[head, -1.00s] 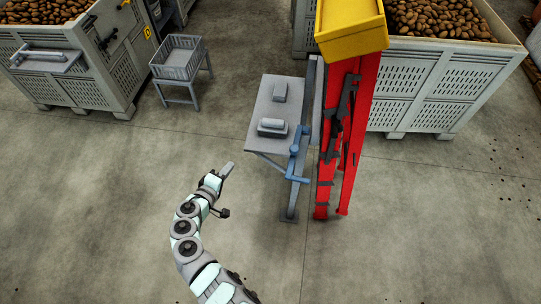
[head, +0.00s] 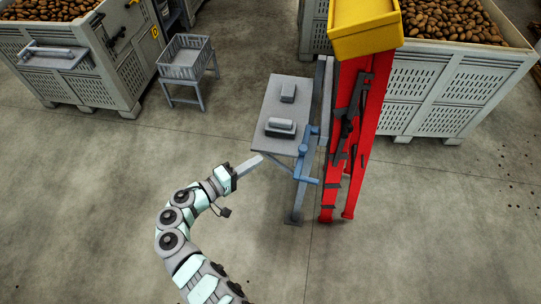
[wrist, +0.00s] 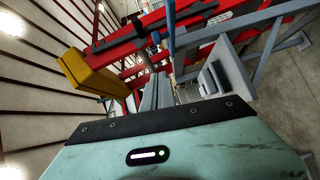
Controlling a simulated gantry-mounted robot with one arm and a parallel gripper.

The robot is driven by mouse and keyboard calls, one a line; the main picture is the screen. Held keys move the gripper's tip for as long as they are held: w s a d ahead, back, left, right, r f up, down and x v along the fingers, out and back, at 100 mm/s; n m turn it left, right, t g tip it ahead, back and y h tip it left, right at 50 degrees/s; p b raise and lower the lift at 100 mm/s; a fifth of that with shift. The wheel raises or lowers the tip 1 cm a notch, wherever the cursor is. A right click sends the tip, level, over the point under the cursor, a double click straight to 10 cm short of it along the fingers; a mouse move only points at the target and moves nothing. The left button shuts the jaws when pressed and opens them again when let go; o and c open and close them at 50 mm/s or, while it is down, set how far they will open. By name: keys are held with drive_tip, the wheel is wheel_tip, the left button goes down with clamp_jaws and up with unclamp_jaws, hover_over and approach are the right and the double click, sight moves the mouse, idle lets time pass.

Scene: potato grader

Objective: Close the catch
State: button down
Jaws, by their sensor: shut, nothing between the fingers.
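A blue lever-like fitting (head: 303,165) sits on a grey post at the right edge of a small grey table. It may be the catch; I cannot tell its exact state. In the wrist view a blue bar (wrist: 171,28) stands upright beyond the fingers. My gripper (head: 259,159) is shut and empty, pointing right, left of the fitting and apart from it in the head view. Its fingers also show in the wrist view (wrist: 157,92).
The grey table (head: 272,100) carries two small grey blocks. A red frame (head: 358,135) with a yellow top (head: 364,36) stands to the right. Potato bins (head: 448,85) and a grey crate on a stand (head: 187,65) lie behind. Floor on the left is clear.

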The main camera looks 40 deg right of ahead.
drive_tip(key=p, duration=0.1)
approach(304, 148)
drive_tip(key=w+d, duration=0.3)
drive_tip(key=w, duration=0.2)
drive_tip(key=shift+s+d+f+p, duration=0.25)
drive_tip(key=shift+s+d+p, duration=0.1)
drive_tip(key=shift+s+d, duration=0.3)
drive_tip(key=shift+s+d+f+p, duration=0.3)
drive_tip(key=shift+s+d, duration=0.3)
drive_tip(key=shift+s, duration=0.1)
drive_tip(key=shift+s+a+t, duration=0.1)
drive_tip(key=shift+s+t, duration=0.05)
drive_tip(key=shift+t, duration=0.15)
